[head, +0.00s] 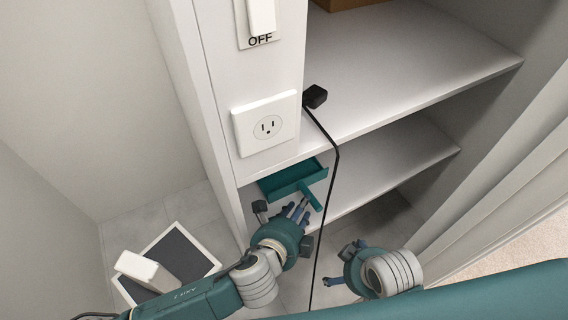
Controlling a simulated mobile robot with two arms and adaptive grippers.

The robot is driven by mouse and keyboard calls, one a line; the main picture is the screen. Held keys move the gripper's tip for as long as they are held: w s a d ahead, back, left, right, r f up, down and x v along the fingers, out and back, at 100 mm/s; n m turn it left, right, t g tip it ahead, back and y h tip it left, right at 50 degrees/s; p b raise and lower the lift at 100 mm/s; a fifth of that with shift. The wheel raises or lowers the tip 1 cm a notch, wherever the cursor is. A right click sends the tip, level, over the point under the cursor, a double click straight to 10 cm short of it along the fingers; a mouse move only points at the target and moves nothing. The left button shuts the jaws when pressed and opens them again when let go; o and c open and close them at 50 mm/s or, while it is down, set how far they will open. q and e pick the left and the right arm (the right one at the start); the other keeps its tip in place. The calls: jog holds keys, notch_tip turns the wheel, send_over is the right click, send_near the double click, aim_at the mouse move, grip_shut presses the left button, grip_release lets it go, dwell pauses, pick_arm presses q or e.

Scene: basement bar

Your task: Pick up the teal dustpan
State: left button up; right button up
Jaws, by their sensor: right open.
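The teal dustpan (288,181) lies on the lower white shelf, near its left end. Its short handle (311,196) points toward me and to the right, at the shelf's front edge. My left gripper (279,211) is just in front of the dustpan, near the handle. Its fingers look spread with nothing held between them; whether one touches the handle cannot be told. My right gripper (342,265) is open and empty, lower and to the right of the dustpan, in front of the shelf unit.
A black cable (334,180) hangs from a plug (315,96) across the shelf front, close to the handle. The upper shelf (400,60) overhangs the dustpan. A wall outlet (266,125) is on the left post. A dark framed panel with a white block (145,270) is at the lower left.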

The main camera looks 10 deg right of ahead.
pick_arm(q)
jog(key=shift+b+x, duration=0.35)
jog(key=shift+x, duration=0.8)
jog(key=shift+w+d+f, duration=0.15)
jog(key=shift+w, duration=0.3)
jog(key=shift+w+d+f+b, duration=0.25)
jog(key=shift+w+f+b, duration=0.1)
jog(key=shift+b, duration=0.15)
jog(key=b+x, duration=0.1)
jog(key=x, duration=0.2)
jog(key=shift+w+d, duration=0.2)
grip_shut()
pick_arm(e)
jog(key=shift+v, duration=1.55)
